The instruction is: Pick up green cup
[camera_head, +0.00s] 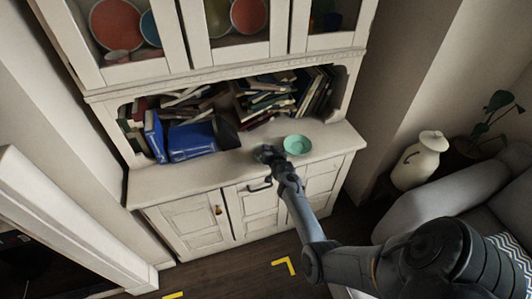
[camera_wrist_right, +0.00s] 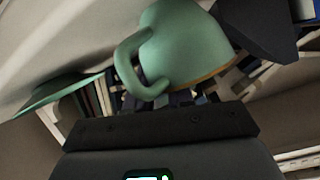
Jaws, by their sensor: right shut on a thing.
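The green cup (camera_wrist_right: 185,45) fills the upper middle of the right wrist view, tilted in that picture, with its handle toward the left and a tan edge at its base. My right gripper (camera_head: 266,154) is at the cabinet's counter in the head view and is shut on the cup. The contact of the fingers on the cup is not clearly visible. In the head view I cannot make out the cup apart from the gripper. A green saucer (camera_head: 297,144) lies just right of the gripper and also shows at the left of the right wrist view (camera_wrist_right: 50,95). My left gripper is not in view.
The white cabinet counter (camera_head: 165,185) holds blue books (camera_head: 190,140) left of the gripper. Several books (camera_head: 265,98) lean and lie in the niche behind. Glass doors with plates are above. A white jug (camera_head: 418,160) and a grey sofa (camera_head: 430,205) are at the right.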

